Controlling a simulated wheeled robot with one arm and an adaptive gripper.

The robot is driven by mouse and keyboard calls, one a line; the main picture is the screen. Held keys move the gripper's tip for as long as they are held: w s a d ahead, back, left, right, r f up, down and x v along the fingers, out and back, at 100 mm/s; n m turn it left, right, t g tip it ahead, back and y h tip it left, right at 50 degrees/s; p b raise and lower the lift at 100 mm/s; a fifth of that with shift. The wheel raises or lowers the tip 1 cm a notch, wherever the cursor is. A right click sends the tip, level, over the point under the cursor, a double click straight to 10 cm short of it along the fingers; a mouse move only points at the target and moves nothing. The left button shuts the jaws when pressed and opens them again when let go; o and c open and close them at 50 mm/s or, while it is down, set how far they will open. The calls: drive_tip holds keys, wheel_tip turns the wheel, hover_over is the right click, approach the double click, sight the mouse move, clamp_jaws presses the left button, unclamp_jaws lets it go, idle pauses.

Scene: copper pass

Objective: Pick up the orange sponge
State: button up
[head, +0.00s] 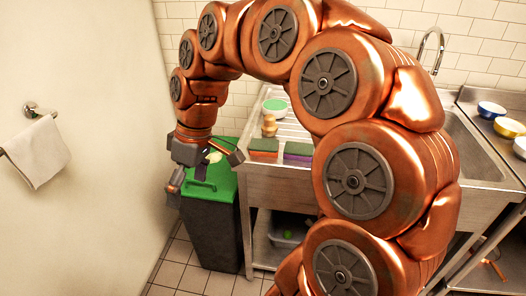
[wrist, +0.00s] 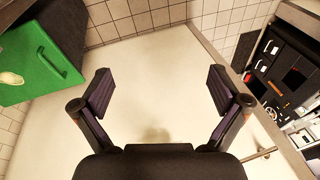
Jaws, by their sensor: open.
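The orange sponge (head: 264,145), with a green top layer, lies on the ribbed metal drainboard (head: 292,131) near its front left edge in the head view. A purple sponge (head: 298,149) with a green top lies just right of it. My gripper (head: 205,172) is left of the orange sponge, apart from it, over the green-lidded bin. In the wrist view my gripper (wrist: 161,90) has its two dark fingers spread wide with nothing between them. Neither sponge shows in the wrist view.
A dark bin (head: 211,232) with a green lid (head: 212,190) stands left of the sink unit; a pale scrap lies on the lid. A green-topped bowl (head: 274,107) and a wooden-looking item (head: 269,126) stand behind the sponges. A towel (head: 36,155) hangs on the left wall.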

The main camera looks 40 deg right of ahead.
drive_tip(key=w+d+n+t+y+b, duration=0.1)
drive_tip(key=w+d+t, duration=0.1)
drive_tip(key=w+d, duration=0.7)
drive_tip(key=t+b, duration=0.2)
drive_tip(key=t, duration=0.1)
approach(265, 144)
drive_tip(key=x, duration=0.2)
drive_tip(key=shift+w+a+f, duration=0.1)
drive_tip(key=shift+w+a, duration=0.1)
drive_tip(key=shift+a, duration=0.05)
drive_tip(key=shift+s+d+f+n, duration=0.1)
drive_tip(key=shift+d+f+n, duration=0.1)
drive_tip(key=shift+d+n, duration=0.1)
drive_tip(key=shift+a+f, duration=0.1)
drive_tip(key=shift+f, duration=0.1)
drive_tip(key=shift+a+p+x, duration=0.15)
drive_tip(key=shift+p+x, duration=0.35)
drive_tip(key=shift+x, duration=1.15)
drive_tip(key=shift+a+p+x, duration=0.15)
drive_tip(key=shift+p+x, duration=0.3)
drive_tip(key=shift+x, duration=1.2)
drive_tip(key=shift+w+f, duration=0.2)
drive_tip(key=shift+w, duration=0.05)
drive_tip(key=shift+c, duration=0.3)
